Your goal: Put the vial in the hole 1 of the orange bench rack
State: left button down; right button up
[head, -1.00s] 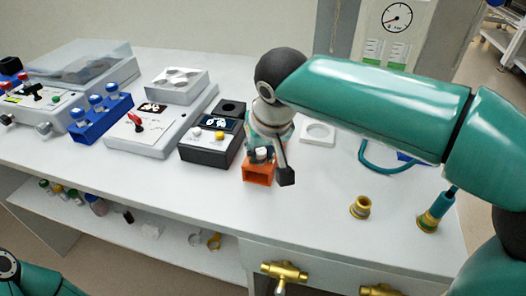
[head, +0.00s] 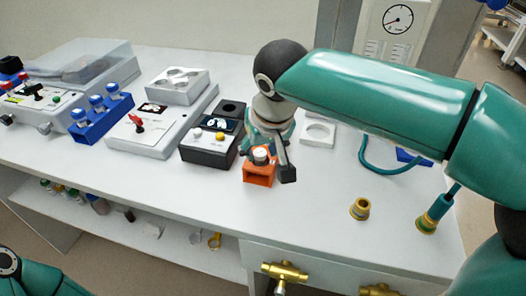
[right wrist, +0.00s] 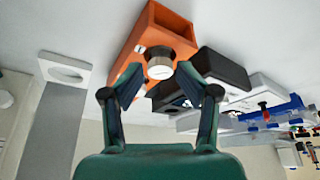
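The orange bench rack (head: 258,180) stands on the bench near the middle of the head view. The vial (head: 261,154), with a pale cap, is upright in the top of the rack. In the right wrist view, the vial's cap (right wrist: 161,68) shows in front of the orange rack (right wrist: 160,22). My right gripper (head: 266,163) is over the rack, its fingers on either side of the vial. In the right wrist view my right gripper (right wrist: 158,80) is open, with gaps beside the cap. The hole's number is not readable. My left gripper is out of view.
A black device (head: 208,152) with a yellow knob stands just left of the rack. A white holder with a round hole (head: 318,134) is behind right. Brass fittings (head: 360,208) stand at right. A blue vial rack (head: 103,120) is far left. The bench front is clear.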

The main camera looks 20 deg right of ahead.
jog(key=p+v, duration=0.2)
jog(key=v, duration=0.8)
jog(key=shift+r, duration=0.35)
jog(key=shift+s, duration=0.15)
